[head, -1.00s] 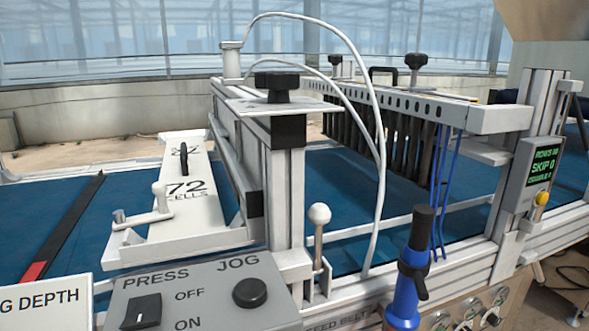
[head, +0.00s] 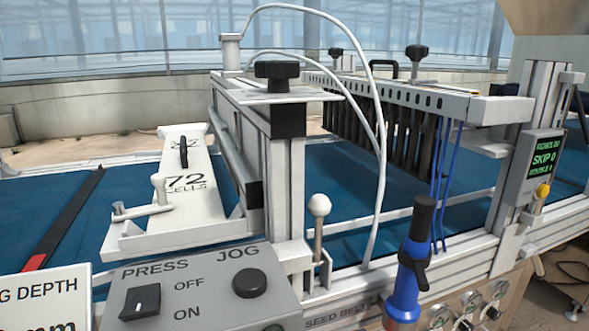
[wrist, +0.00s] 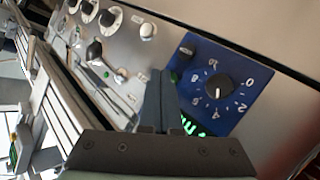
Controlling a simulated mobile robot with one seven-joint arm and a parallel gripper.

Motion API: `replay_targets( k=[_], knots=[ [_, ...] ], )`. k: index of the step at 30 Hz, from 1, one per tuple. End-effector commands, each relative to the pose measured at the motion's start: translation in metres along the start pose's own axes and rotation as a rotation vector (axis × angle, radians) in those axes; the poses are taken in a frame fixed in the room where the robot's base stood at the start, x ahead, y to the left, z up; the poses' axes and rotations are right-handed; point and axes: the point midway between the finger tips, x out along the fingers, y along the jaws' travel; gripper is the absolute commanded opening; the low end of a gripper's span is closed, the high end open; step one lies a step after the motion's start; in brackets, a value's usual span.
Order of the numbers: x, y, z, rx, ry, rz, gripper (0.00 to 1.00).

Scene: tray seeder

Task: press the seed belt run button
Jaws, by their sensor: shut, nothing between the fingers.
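My gripper (wrist: 160,82) shows only in the wrist view. Its fingers are shut and empty, in front of a blue panel (wrist: 232,77). The panel bears a numbered black dial (wrist: 219,88), a small black knob (wrist: 187,49) and a small dark green round part (wrist: 174,77) just beside the fingertips. Green lit characters (wrist: 193,127) show low on it, partly hidden by the gripper. I cannot tell whether the fingertips touch the panel, nor read a run-button label. In the head view, a "SEED BELT" label (head: 337,316) sits on the front rail; what lies below it is out of frame.
A grey box (head: 205,285) with PRESS and JOG controls stands at front left. A blue cylinder with a black handle (head: 407,285) rises at front right. In the wrist view, a grey panel (wrist: 125,40) carries several dials and a white knob (wrist: 147,31).

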Motion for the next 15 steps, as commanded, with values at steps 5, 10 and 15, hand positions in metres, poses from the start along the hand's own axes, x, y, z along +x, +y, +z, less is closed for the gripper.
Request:
replay_targets(
  k=[5,10,15],
  knots=[
    [-0.005,0.0041,0.0031,0.001,-0.001,0.0,0.0],
    [-0.0048,0.0039,0.0036,0.001,0.0,0.0,0.0],
    [-0.0089,0.0072,0.0055,0.001,-0.003,0.0,0.0]
  ],
)
